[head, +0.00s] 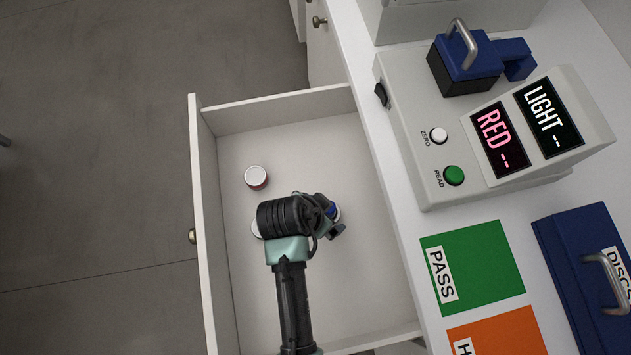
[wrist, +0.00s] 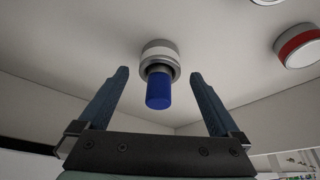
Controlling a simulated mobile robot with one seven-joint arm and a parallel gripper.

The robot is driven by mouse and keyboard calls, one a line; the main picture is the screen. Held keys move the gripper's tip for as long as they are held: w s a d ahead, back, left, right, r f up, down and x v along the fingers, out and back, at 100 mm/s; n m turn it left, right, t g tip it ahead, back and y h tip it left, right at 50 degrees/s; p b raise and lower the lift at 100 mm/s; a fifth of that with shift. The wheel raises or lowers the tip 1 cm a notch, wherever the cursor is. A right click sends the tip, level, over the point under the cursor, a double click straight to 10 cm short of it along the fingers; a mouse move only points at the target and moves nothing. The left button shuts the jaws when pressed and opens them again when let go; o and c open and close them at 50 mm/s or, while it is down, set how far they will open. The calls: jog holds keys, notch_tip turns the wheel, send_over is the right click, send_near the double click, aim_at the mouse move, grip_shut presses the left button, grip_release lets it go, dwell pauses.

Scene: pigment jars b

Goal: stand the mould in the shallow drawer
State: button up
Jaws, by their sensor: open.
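The shallow drawer (head: 235,140) is pulled out, with a pale floor and low walls. A round white and grey piece with a blue cylindrical handle, apparently the mould (wrist: 159,90), stands on the drawer floor. In the head view my wrist and gripper hide most of it, with a bit of blue (head: 331,211) showing. My gripper (wrist: 160,73) is open. Its two fingers are on either side of the blue handle, with a visible gap on each side and nothing held.
A white-lidded jar with a red band (head: 256,178) stands in the drawer, also seen in the wrist view (wrist: 299,47). Another white-topped jar (head: 256,228) is partly hidden by my wrist. The counter at right holds a display device (head: 410,130) and a green PASS mat (head: 485,265).

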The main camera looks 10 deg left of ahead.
jog(key=v, duration=0.9)
jog(key=w+a+r+n+t+y, duration=0.1)
jog(key=w+r+t, duration=0.4)
jog(key=r, duration=0.4)
jog(key=w+r+n+t+y, duration=0.1)
jog(key=w+r+t, duration=0.1)
jog(key=w+r, duration=0.65)
jog(key=w+a+r+n+t+y, duration=0.1)
jog(key=w+r+t, duration=0.35)
jog(key=r, duration=0.55)
notch_tip(320, 180, up, 18)
jog(key=d+n+t, duration=0.2)
jog(key=t, duration=0.3)
jog(key=s+d+r+n+t, duration=0.1)
jog(key=s+r+t, duration=0.1)
jog(key=r, duration=0.4)
jog(key=s+d+r+t, duration=0.1)
jog(key=s+r+t, duration=0.2)
jog(key=s+r, duration=0.2)
jog(key=s+r+n+t+p, duration=0.1)
jog(key=s+r+t, duration=0.1)
jog(key=r, duration=0.6)
jog(key=shift+s+d+r+n, duration=0.3)
jog(key=shift+s+d+r, duration=0.1)
jog(key=shift+s, duration=0.25)
